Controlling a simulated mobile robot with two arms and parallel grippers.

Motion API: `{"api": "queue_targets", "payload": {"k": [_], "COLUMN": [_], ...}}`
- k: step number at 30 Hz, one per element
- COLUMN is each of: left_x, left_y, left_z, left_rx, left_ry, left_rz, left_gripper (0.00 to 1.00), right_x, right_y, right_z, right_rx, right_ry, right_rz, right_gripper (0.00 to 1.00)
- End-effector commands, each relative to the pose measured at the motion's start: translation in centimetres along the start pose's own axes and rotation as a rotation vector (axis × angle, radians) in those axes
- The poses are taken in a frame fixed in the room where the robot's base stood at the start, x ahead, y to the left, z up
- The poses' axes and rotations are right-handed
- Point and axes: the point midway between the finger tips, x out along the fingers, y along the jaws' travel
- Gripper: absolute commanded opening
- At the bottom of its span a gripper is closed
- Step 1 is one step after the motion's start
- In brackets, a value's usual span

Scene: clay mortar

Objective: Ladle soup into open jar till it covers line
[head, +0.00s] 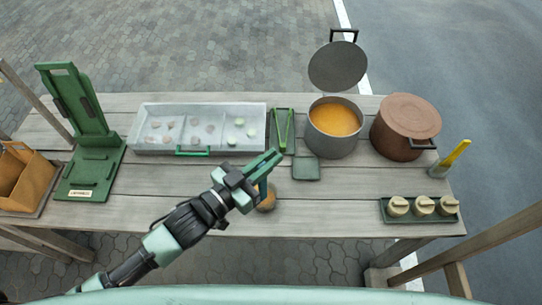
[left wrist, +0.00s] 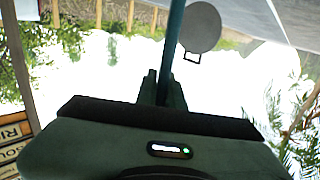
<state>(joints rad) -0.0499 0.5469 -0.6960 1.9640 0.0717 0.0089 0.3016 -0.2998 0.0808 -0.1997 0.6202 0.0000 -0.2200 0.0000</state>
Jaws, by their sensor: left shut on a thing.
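A grey pot (head: 334,143) holds orange soup (head: 334,119) and stands open at the back of the table. Its dark round lid (head: 338,66) is up behind it and also shows in the left wrist view (left wrist: 200,27). My left gripper (head: 268,165) is left of the pot and nearer me, shut on a thin blue-green handle (left wrist: 174,45), seemingly the ladle's. Under the gripper is a small round brownish-orange thing (head: 267,203), partly hidden; I cannot tell whether it is the ladle's bowl or the open jar. My right gripper is out of view.
A brown lidded pot (head: 405,125) stands right of the soup pot. A green tray (head: 450,217) holds three lidded jars (head: 424,205). A pale tray (head: 198,111), green tongs (head: 283,130), a green stand (head: 88,150) and a small green mat (head: 306,169) are also on the table.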

Motion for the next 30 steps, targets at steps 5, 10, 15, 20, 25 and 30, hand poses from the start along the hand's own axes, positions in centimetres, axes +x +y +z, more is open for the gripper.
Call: {"api": "queue_targets", "payload": {"k": [5,10,15,20,25,30], "left_x": [0.1,0.1,0.8,1.3,2.0,2.6], "left_y": [0.0,0.0,0.0,0.0,0.0,0.0], "left_z": [1.7,2.9,1.9,1.9,2.0,2.0], "left_rx": [0.001,0.001,0.001,0.000,-0.001,0.001], "left_ry": [0.003,0.003,-0.039,-0.078,-0.119,-0.161], "left_rz": [0.001,0.001,0.001,0.001,0.001,0.000], "left_gripper": [0.00,0.00,0.00,0.00,0.00,0.00], "right_x": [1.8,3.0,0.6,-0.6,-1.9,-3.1], "right_y": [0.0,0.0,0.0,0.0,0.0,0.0], "right_z": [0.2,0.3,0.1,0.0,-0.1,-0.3], "right_rx": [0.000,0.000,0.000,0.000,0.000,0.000], "right_ry": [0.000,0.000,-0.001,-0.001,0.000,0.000], "right_rz": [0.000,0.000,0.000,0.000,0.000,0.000], "right_gripper": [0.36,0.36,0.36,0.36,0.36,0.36]}}
